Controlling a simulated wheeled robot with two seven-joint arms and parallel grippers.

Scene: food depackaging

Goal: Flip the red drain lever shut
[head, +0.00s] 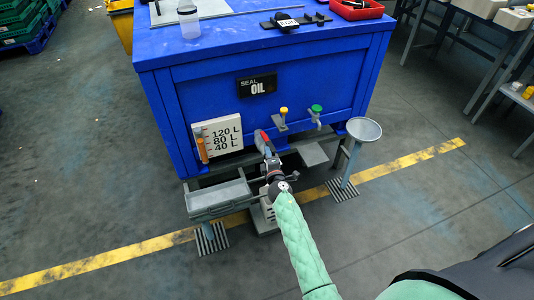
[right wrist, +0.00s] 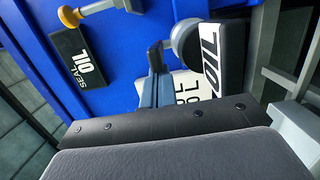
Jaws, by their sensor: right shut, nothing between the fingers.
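The red drain lever (head: 261,138) is at the lower front of the blue tank (head: 190,85), between the level gauge and the yellow knob. My right gripper (head: 267,153) is right at the lever in the head view. Its fingers (right wrist: 156,85) are together and empty in the right wrist view, pointing at the blue tank front. I cannot tell whether they touch the lever. The red of the lever does not show in the right wrist view, and the gripper hides part of its base in the head view. My left gripper is not in view.
A yellow knob (head: 283,111) and a green-handled tap (head: 316,109) are to the right of the lever. A grey trough (head: 222,197) is below left. The level gauge (head: 222,136) is left of the lever.

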